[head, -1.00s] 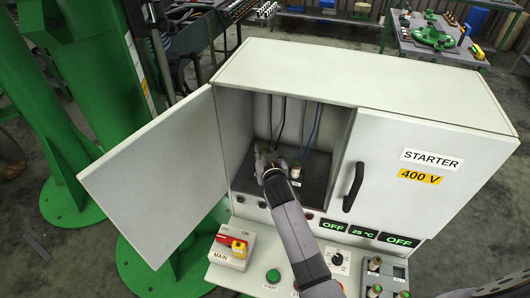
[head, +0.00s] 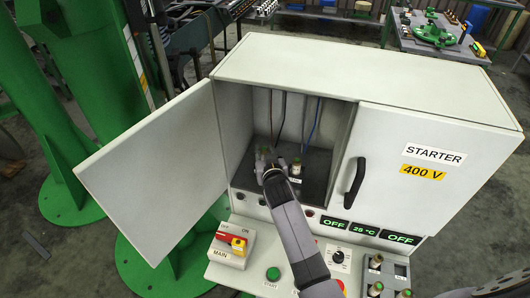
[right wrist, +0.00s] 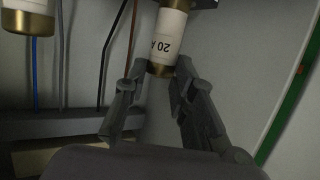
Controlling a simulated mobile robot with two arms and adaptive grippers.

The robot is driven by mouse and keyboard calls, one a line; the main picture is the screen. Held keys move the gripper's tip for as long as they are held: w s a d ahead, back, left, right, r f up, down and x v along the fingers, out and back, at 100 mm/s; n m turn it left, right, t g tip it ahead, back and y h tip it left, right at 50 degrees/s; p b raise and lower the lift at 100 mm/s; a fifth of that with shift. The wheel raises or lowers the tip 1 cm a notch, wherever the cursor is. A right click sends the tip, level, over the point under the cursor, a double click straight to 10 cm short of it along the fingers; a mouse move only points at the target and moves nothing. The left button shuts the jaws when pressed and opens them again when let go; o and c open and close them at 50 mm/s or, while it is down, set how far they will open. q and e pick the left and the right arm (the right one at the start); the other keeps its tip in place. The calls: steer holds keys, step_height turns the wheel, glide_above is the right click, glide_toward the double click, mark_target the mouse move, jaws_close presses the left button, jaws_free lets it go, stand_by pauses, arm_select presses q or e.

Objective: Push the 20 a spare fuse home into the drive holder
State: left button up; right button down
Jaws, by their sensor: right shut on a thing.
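The 20 A fuse (right wrist: 167,40) has a white body with a "20 A" label and a brass end cap; it shows between my right fingers in the right wrist view. My right gripper (right wrist: 155,82) is shut on it near that cap. In the head view my right gripper (head: 266,166) reaches into the open cabinet at the drive holder, on the dark fuse base (head: 312,184). The fuse's far end is cut off in the wrist view, so I cannot tell how deep it sits. My left gripper is not in view.
Another fuse (head: 296,167) stands to the right on the base. The cabinet door (head: 150,175) is open on the left; the right door (head: 425,195) is closed. Cables hang behind the gripper. A rack (head: 390,276) with several fuses sits at front right, beside a red-and-yellow main switch panel further left.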

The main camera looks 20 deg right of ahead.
steer(key=shift+f+b, duration=0.75)
steer(key=shift+f, duration=0.25)
steer(key=c, duration=1.3)
jaws_free()
step_height(320, 180, up, 10)
steer(key=shift+f, duration=0.1)
